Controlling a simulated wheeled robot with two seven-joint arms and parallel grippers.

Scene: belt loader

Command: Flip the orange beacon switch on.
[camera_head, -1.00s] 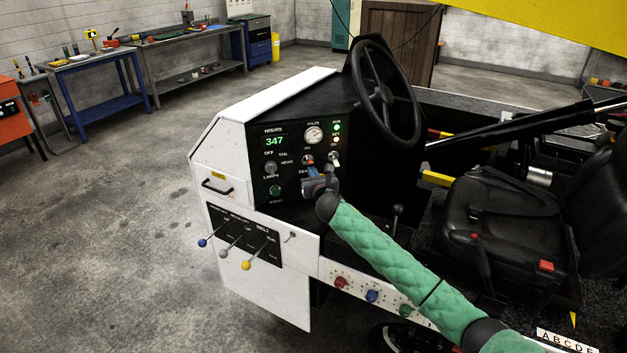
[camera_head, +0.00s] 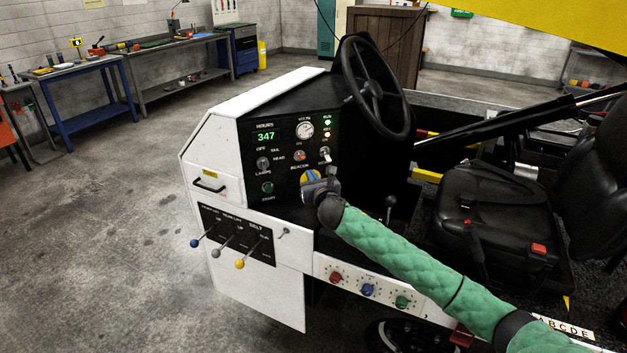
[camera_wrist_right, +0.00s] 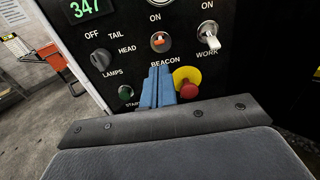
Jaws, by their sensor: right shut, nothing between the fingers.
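The orange beacon switch (camera_head: 299,155) is a small toggle on the black dash panel, between the lamps knob and the work switch. In the right wrist view the orange switch (camera_wrist_right: 158,40) sits under an ON label and above the word BEACON; its lever position is hard to tell. My right gripper (camera_head: 309,181) is in front of the panel, below the switch. Its blue fingers (camera_wrist_right: 158,84) are shut and empty, with their tips just below the BEACON label, apart from the switch in the picture. My left gripper is not in view.
A red stop button (camera_wrist_right: 189,90) on a yellow disc is right beside the fingers. The white work switch (camera_wrist_right: 209,40), lamps knob (camera_wrist_right: 101,58) and green start button (camera_wrist_right: 125,92) are near. The steering wheel (camera_head: 375,88) stands to the right.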

